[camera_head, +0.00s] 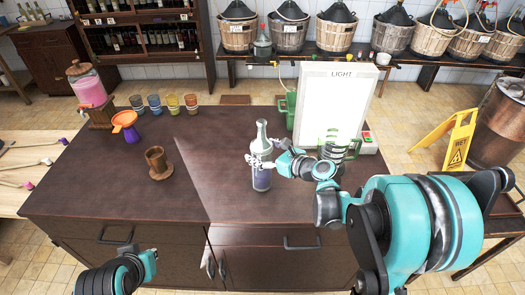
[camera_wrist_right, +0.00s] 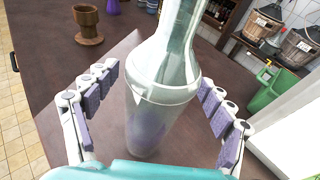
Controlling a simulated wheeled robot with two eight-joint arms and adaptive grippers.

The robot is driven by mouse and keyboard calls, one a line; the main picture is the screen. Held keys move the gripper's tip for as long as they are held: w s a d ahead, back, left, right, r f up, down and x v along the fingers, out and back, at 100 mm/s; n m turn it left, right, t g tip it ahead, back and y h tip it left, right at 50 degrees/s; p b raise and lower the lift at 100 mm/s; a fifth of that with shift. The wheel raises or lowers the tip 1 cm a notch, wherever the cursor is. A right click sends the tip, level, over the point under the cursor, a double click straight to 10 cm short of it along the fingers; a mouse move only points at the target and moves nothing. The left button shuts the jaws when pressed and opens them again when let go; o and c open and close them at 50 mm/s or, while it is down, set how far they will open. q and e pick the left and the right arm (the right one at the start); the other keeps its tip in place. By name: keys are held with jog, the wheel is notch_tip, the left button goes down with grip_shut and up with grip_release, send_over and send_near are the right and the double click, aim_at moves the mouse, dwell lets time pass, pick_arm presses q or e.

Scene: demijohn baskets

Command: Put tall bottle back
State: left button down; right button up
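A tall clear bottle (camera_head: 262,178) with purple liquid low inside stands upright on the dark counter (camera_head: 225,125), left of the lit panel. In the right wrist view the bottle (camera_wrist_right: 158,110) fills the middle, its top out of frame. My right gripper (camera_head: 256,160) is at the bottle's upper body. In the wrist view its padded fingers (camera_wrist_right: 158,80) are spread on both sides of the bottle, with a visible gap on the left; contact on the right is hard to tell. Only my left arm shows at the lower left; its gripper is out of view.
A white light panel (camera_head: 335,100) and green jugs (camera_head: 289,108) stand just right of the bottle. A wooden cup (camera_head: 157,162), orange funnel (camera_head: 125,121), several small jars and a pink dispenser (camera_head: 88,90) are on the left. Bottle shelves and basketed demijohns (camera_head: 290,32) line the back.

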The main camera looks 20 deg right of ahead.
jog(key=shift+r, duration=0.1)
jog(key=shift+s+d+r, duration=0.15)
jog(key=shift+s+d, duration=0.05)
jog(key=shift+s, duration=0.05)
jog(key=p+v, duration=0.3)
jog(key=v, duration=0.8)
jog(key=s+a+f+n+g+h, duration=0.3)
jog(key=s+a+n, duration=0.4)
jog(key=n, duration=0.7)
jog(key=s+d+n+g+h, duration=0.1)
jog(key=s+n+h, duration=0.3)
jog(key=n, duration=1.2)
jog(key=s+g, duration=0.1)
jog(key=s, duration=0.3)
jog(key=shift+s+d+g, duration=0.3)
jog(key=shift+s, duration=0.1)
jog(key=shift+f, duration=0.1)
